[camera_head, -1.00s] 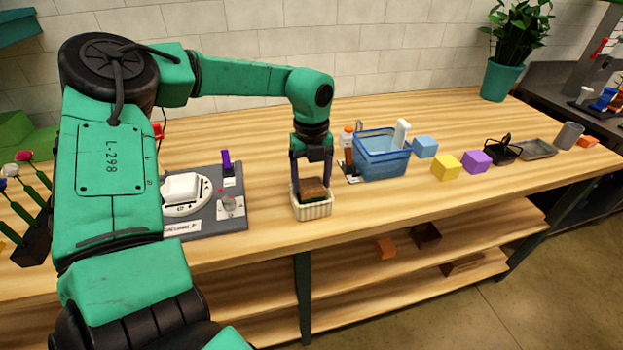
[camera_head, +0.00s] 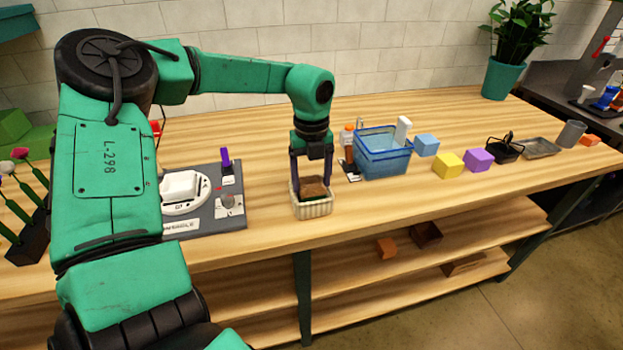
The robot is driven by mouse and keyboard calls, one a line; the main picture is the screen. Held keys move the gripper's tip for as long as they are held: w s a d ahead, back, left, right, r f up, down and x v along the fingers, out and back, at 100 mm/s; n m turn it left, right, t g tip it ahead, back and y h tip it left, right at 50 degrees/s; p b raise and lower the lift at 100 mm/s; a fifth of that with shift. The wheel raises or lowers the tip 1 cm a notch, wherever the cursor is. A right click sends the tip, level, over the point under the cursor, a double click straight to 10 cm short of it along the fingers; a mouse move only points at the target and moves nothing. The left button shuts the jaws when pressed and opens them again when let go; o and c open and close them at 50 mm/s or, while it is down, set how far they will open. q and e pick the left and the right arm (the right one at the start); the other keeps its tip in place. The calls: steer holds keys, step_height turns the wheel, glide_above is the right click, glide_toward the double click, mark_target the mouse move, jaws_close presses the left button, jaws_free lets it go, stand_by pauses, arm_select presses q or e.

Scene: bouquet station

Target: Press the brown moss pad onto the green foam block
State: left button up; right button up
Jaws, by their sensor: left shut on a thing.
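The brown moss pad (camera_head: 314,187) is between the fingers of my left gripper (camera_head: 312,184), which points straight down and is shut on it. The pad sits at the mouth of a small white ribbed basket (camera_head: 313,210) near the front of the bench. A dark strip shows just under the pad inside the basket. The green foam block is mostly hidden there by the pad and basket wall, and I cannot tell whether the pad touches it. My right gripper is not in view.
A grey board (camera_head: 206,222) with a white scale lies left of the basket. A blue bin (camera_head: 384,160) stands behind and right. Blue, yellow and purple (camera_head: 479,160) cubes are farther right. The bench right of the basket is clear near its front edge.

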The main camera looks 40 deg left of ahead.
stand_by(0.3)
arm_select(q)
steer(key=o, duration=1.2)
steer(key=shift+r+p, duration=1.65)
steer(key=shift+r, duration=1.35)
